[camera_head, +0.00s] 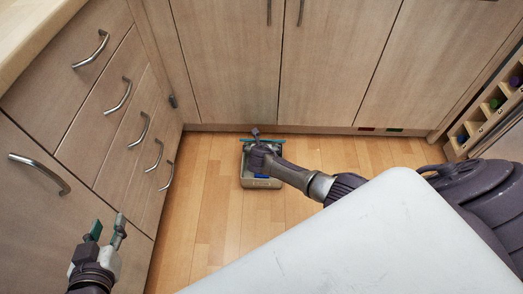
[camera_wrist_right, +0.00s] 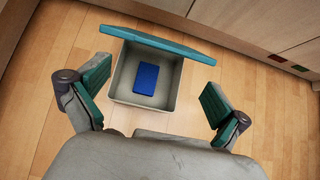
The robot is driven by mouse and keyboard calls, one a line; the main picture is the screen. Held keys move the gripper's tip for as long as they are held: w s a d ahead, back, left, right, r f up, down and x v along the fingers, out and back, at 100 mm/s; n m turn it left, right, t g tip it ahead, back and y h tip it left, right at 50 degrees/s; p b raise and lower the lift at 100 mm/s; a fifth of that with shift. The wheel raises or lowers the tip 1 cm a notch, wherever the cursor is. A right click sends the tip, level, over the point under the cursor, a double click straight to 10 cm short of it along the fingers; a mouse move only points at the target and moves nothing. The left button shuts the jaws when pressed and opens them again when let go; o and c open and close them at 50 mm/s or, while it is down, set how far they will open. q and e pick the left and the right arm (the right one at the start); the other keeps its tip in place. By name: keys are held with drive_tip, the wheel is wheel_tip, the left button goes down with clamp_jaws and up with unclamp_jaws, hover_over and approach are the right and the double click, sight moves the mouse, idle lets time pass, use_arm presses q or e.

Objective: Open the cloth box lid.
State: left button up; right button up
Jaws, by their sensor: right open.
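A beige cloth box (camera_head: 261,183) stands on the wooden floor near the cabinets. In the right wrist view the box (camera_wrist_right: 145,92) has its teal lid (camera_wrist_right: 158,44) swung up along the far side, and a blue item (camera_wrist_right: 145,77) lies inside. The lid edge (camera_head: 270,140) also shows in the head view. My right gripper (camera_wrist_right: 155,106) is open and empty, its fingers apart on either side of the box in that view. In the head view my right arm hides part of the box. My left gripper (camera_head: 108,232) is at the lower left, fingers apart, away from the box.
Cabinet doors (camera_head: 235,65) stand behind the box and drawers (camera_head: 105,100) with metal handles are on the left. A wooden rack with bottles (camera_head: 493,104) is at the right. The floor (camera_head: 205,215) left of the box is clear.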

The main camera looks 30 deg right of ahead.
drive_tip(key=v, duration=0.7)
drive_tip(key=shift+s+r, duration=0.15)
drive_tip(key=shift+s, duration=0.05)
drive_tip(key=shift+a, duration=0.15)
